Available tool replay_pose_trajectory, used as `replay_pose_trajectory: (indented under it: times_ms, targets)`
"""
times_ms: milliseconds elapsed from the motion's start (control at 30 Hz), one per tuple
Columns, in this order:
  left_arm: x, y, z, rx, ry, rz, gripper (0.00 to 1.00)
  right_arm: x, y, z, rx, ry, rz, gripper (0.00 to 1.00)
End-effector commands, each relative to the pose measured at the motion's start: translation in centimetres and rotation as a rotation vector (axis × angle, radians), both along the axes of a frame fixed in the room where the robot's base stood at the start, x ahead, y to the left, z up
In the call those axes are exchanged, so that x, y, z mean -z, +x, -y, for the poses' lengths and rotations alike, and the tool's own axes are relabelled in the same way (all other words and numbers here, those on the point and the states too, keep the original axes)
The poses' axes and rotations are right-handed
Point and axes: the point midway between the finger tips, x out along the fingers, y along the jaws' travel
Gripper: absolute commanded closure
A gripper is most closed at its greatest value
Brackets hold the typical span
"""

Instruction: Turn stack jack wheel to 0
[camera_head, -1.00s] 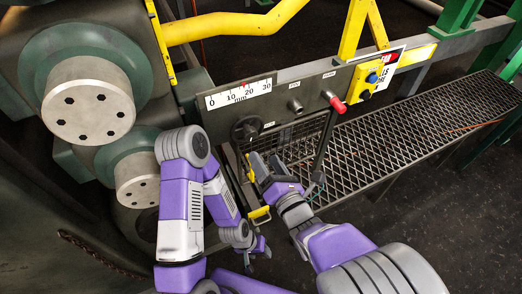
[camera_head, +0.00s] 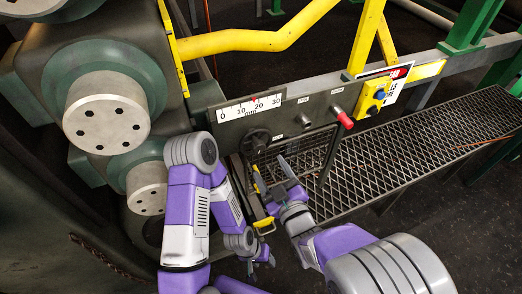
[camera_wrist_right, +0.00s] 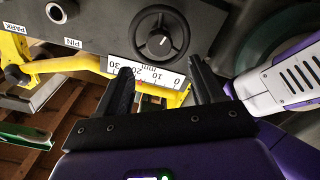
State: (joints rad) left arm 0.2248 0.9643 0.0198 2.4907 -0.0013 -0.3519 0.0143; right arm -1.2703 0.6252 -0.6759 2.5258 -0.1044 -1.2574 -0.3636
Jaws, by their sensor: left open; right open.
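The black stack jack wheel (camera_head: 256,139) sits on the grey panel under a white mm scale (camera_head: 250,106). The scale's red pointer stands between 10 and 20, close to 20. In the right wrist view the wheel (camera_wrist_right: 159,34) has a round rim and a central knob with a white mark. My right gripper (camera_head: 271,174) is open and empty, just below and in front of the wheel. Its two fingers (camera_wrist_right: 161,82) point toward the wheel, which lies between their lines, apart from them. My left gripper (camera_head: 262,258) hangs low, open and away from the panel.
A yellow button box (camera_head: 373,98) is farther right. Large rolls (camera_head: 106,112) stand at the left.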

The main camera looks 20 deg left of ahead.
Motion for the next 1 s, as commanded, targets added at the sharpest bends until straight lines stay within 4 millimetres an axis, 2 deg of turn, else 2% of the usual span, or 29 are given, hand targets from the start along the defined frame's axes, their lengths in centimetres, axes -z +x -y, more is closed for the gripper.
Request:
replay_pose_trajectory:
  times_ms: [500,867,1000]
  targets:
    - [0.3,0.0,0.0,0.000,0.000,0.000,0.48,0.0,4.9,-4.5,0.000,-0.001,0.001,0.32]
    - [0.3,0.0,0.0,0.000,0.000,0.000,0.48,0.0,5.4,-4.9,0.000,0.000,-0.002,0.32]
    - [0.3,0.0,0.0,0.000,0.000,0.000,0.48,0.0,5.3,-4.9,0.000,0.000,-0.002,0.52]
